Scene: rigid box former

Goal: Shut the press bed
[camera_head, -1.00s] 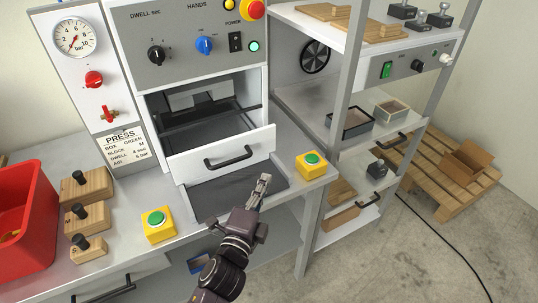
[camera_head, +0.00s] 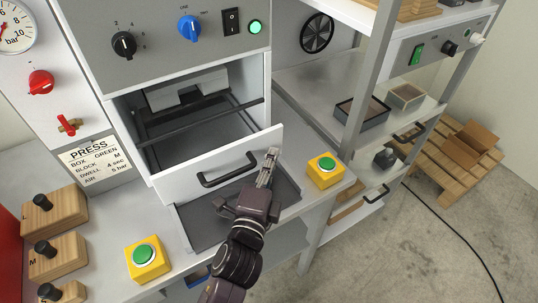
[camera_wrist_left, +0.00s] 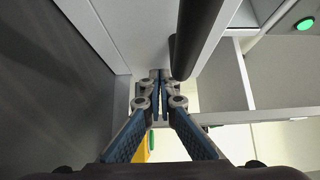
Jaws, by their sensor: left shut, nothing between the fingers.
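The press bed (camera_head: 212,172) is a drawer with a white front, standing out of the press housing, with its dark inside showing from above. Its black bar handle (camera_head: 228,172) is on the front face. My left gripper (camera_head: 270,158) is shut and empty, just in front of the right part of the drawer front, to the right of the handle. In the left wrist view the closed fingertips (camera_wrist_left: 161,78) are close to the white front, beside the dark handle (camera_wrist_left: 194,38); contact cannot be told. My right gripper is not in view.
Two yellow boxes with green buttons stand on the bench, one at left (camera_head: 147,258) and one at right (camera_head: 325,170). Wooden blocks (camera_head: 57,257) stand at far left. A grey shelf post (camera_head: 366,85) rises on the right. A dark mat (camera_head: 205,228) lies below the drawer.

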